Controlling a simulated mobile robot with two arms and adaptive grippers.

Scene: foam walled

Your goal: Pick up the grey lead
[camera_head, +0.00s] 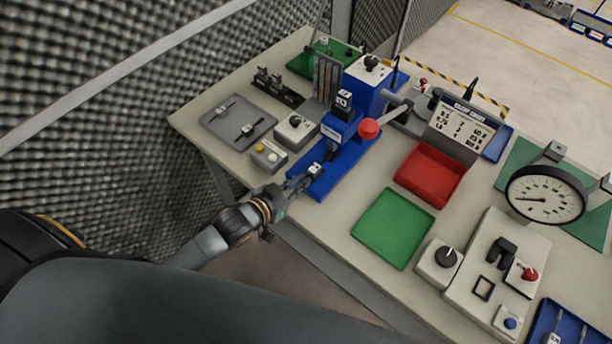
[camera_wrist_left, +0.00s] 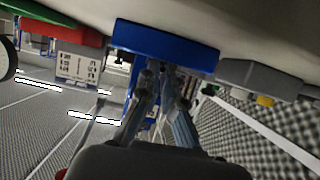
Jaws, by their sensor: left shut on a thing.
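My left gripper (camera_head: 301,183) reaches in over the table's front edge to the front end of the blue press base (camera_head: 343,163). Its fingers are closed together on a small thing that they mostly hide. A small pale block with a dark mark (camera_head: 314,169) sits right at the fingertips, on or just above the blue base. In the left wrist view the fingers (camera_wrist_left: 165,82) point at the blue base (camera_wrist_left: 165,38). I cannot clearly make out the grey lead. Grey strips hang on a rack (camera_head: 326,78) behind the press. My right gripper is not in view.
Left of the press are a grey tray (camera_head: 222,127) with dark tools, a grey knob box (camera_head: 295,129) and a yellow-button box (camera_head: 268,156). A red tray (camera_head: 430,174) and a flat green tray (camera_head: 393,229) lie to the right. A red-knobbed lever (camera_head: 369,128) juts from the press.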

